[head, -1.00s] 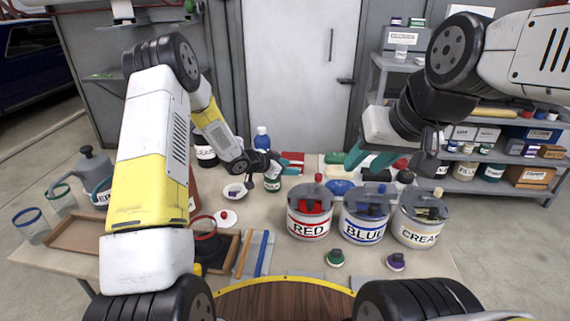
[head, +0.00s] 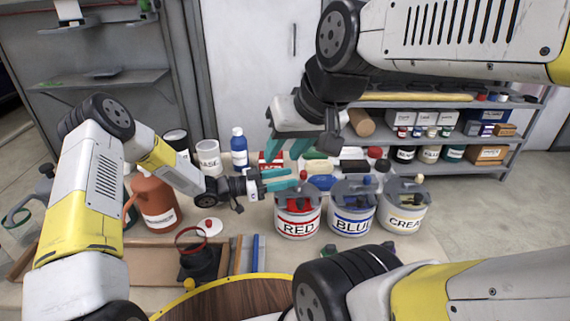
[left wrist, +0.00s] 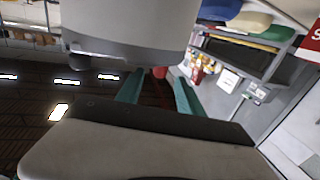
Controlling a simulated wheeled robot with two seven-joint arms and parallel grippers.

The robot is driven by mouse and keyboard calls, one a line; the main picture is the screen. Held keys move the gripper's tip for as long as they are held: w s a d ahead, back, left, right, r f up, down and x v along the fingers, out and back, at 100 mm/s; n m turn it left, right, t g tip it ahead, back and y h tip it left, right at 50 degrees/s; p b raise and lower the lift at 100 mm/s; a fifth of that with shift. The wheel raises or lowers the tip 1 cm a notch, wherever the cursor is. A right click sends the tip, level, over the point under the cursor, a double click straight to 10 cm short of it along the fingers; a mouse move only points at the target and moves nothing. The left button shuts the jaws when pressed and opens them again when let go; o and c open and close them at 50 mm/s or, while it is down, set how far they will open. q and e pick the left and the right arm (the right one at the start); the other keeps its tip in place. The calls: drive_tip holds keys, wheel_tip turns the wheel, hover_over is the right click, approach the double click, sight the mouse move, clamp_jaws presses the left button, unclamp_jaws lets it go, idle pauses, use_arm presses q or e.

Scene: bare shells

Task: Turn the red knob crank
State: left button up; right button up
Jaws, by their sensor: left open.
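The red can (head: 298,222) stands on the bench with a grey crank lid and a small upright red knob (head: 303,175) on top. My left gripper (head: 296,181) is open, its teal fingers reaching in from the left at the knob. In the left wrist view the red knob (left wrist: 158,72) shows between the spread fingertips (left wrist: 158,90); contact cannot be told. My right gripper (head: 284,152) is open and empty, its fingers pointing down above and behind the left gripper.
The blue can (head: 351,218) and cream can (head: 403,216) stand close on the right, with similar lids. A blue bottle (head: 239,150), white tub (head: 208,158) and orange jug (head: 154,205) stand left. A loaded shelf (head: 440,140) is behind.

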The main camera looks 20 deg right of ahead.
sight(304, 174)
use_arm(q)
drive_tip(key=d, duration=0.6)
drive_tip(key=shift+c, duration=0.4)
clamp_jaws()
